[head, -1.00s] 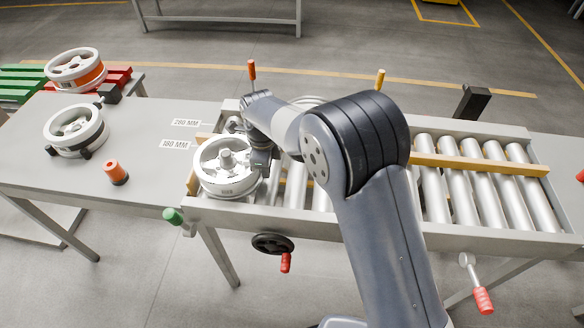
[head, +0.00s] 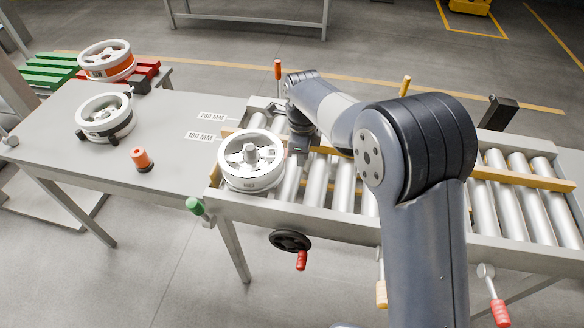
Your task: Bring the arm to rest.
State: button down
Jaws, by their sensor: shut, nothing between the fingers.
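My arm reaches up from the bottom right and bends left over the roller conveyor (head: 345,198). My gripper (head: 300,158) points down above the rollers, just right of a white wheel (head: 252,178). Its fingers are small here and partly hidden, but look shut and empty. A narrow gap seems to separate it from the wheel's rim; contact cannot be told for sure. The wheel lies flat at the conveyor's left end, with a hub post rising in its middle.
A second wheel (head: 104,118) sits in a holder on the grey table (head: 60,150), near an orange-topped knob (head: 141,158). A wheel with an orange band (head: 107,62) stands behind. Upright orange (head: 278,70) and yellow (head: 405,86) handles rise behind the conveyor.

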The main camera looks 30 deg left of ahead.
notch_tip(320, 180, up, 6)
jog(key=shift+d+f, duration=0.15)
jog(key=shift+f, duration=0.05)
jog(key=f, duration=0.3)
jog(key=a+f, duration=0.1)
jog(key=f, duration=0.2)
jog(key=a+f, duration=0.1)
jog(key=f, duration=0.3)
jog(key=shift+s+p, duration=0.35)
jog(key=shift+s+a, duration=0.2)
jog(key=shift+a, duration=0.65)
